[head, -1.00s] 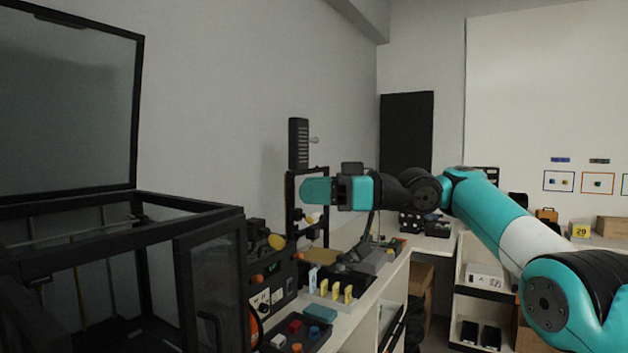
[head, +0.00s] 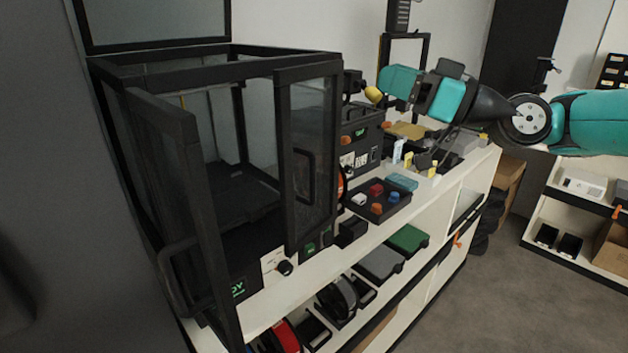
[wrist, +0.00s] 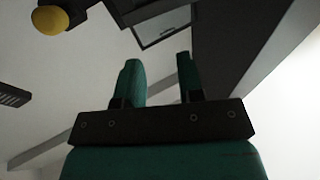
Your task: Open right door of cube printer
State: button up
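The cube printer (head: 205,62) is a black open frame with glass panels at the left of the head view. Its left door (head: 168,190) stands swung out toward me. Its right door (head: 310,150) has a dark upright handle (head: 306,176) and covers part of the front. It appears to stand out a little from the frame, but the angle is hard to judge. My gripper (head: 398,82) is to the right of the printer, above the bench and clear of the right door. In the wrist view, its teal fingers (wrist: 160,75) are apart with nothing between them.
A black tray with coloured blocks (head: 376,205) lies right of the printer. A black device (head: 362,132) and a small upright frame (head: 404,36) stand behind it. Shelves below hold a green box (head: 408,238) and spools. The floor (head: 470,290) at right is clear.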

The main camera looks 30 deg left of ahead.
jog(key=s+d+f+m+t+h+b, duration=0.1)
jog(key=s+d+f+m+t, duration=0.15)
jog(key=s+f+t, duration=0.35)
jog(key=m+t+h, duration=0.2)
jog(key=h, duration=0.1)
send_near(315, 177)
jog(key=shift+n, duration=0.25)
jog(key=p+x, duration=0.9)
jog(key=p, duration=0.2)
jog(key=shift+w+a+r, duration=0.1)
jog(key=shift+a+r, duration=0.05)
jog(key=shift+a, duration=0.2)
jog(key=shift+w+a, duration=0.2)
jog(key=shift+a, duration=0.2)
jog(key=shift+c, duration=0.2)
grip_shut()
